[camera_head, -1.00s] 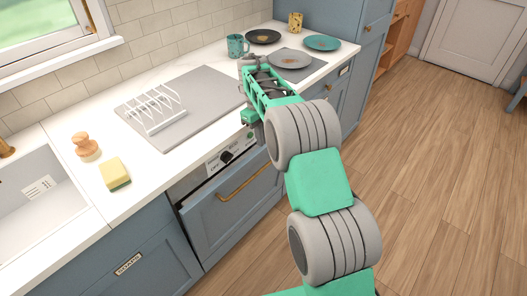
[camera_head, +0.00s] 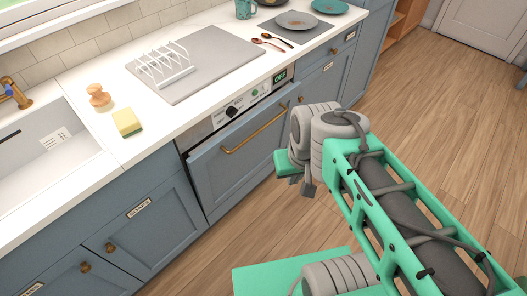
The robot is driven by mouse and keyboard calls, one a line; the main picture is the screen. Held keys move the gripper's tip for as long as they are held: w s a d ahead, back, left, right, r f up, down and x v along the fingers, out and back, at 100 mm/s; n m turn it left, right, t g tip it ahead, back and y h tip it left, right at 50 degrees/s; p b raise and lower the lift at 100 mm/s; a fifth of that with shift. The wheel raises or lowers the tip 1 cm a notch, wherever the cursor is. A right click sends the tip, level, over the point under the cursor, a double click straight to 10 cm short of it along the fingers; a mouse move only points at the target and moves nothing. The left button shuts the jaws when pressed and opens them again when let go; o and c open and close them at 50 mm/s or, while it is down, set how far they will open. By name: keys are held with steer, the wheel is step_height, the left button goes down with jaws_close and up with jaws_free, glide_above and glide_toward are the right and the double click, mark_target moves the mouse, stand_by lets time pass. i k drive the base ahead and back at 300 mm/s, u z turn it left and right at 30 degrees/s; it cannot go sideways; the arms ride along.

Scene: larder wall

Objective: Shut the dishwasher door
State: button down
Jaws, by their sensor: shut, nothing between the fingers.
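The dishwasher door (camera_head: 228,172) is a blue panel with a brass bar handle (camera_head: 255,132), below a control strip (camera_head: 240,108) with a black knob and a small green display. The door's top edge leans out a little from the cabinet front, with a dark gap under the strip, so it is slightly ajar. My gripper (camera_head: 302,187) is shut and empty, in front of the door's right side and right of the handle. It appears apart from the door. My wrist hides part of the cabinet front beyond.
The counter above holds a grey board (camera_head: 205,75) with a white rack (camera_head: 165,65), a yellow sponge (camera_head: 127,122), a wooden brush (camera_head: 99,96), spoons and plates (camera_head: 297,20). A sink (camera_head: 45,140) is at left. The wooden floor (camera_head: 430,110) at right is clear.

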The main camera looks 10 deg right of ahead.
mark_target(220, 166)
steer(key=k, duration=0.95)
steer(key=u, duration=0.95)
steer(key=i, duration=1.35)
steer(key=z, duration=0.4)
